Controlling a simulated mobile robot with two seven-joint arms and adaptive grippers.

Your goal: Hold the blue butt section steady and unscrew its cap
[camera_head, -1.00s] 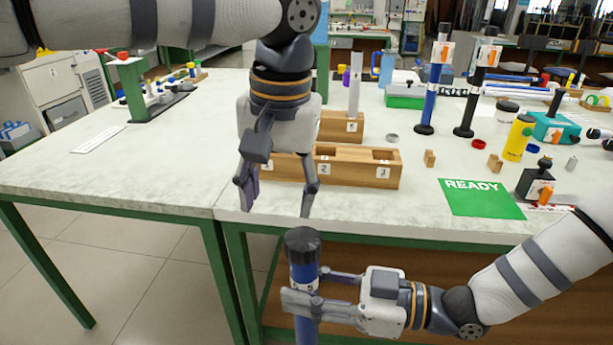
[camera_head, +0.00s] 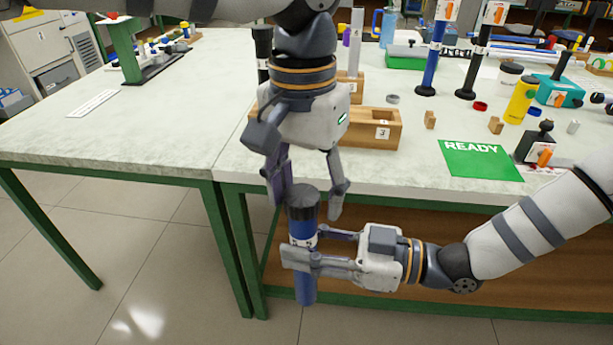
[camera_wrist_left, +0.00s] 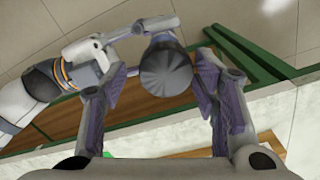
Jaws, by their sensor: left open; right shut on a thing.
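The blue butt section (camera_head: 304,232) stands upright in front of the table edge, with its black ridged cap (camera_head: 303,203) on top. My right gripper (camera_head: 300,257) is shut around the blue tube below the cap. My left gripper (camera_head: 306,200) points down from above and is open, its fingers on either side of the cap. In the left wrist view the cap (camera_wrist_left: 165,72) shows end-on between the spread fingers, with a gap on each side. My right gripper also shows there (camera_wrist_left: 150,35), partly behind the cap.
The table (camera_head: 150,130) is just behind the grippers, its front edge close. On it stand a wooden block with numbered slots (camera_head: 380,133), a green READY mat (camera_head: 480,160), a yellow bottle (camera_head: 522,100) and upright rods (camera_head: 432,60). Floor lies below the butt section.

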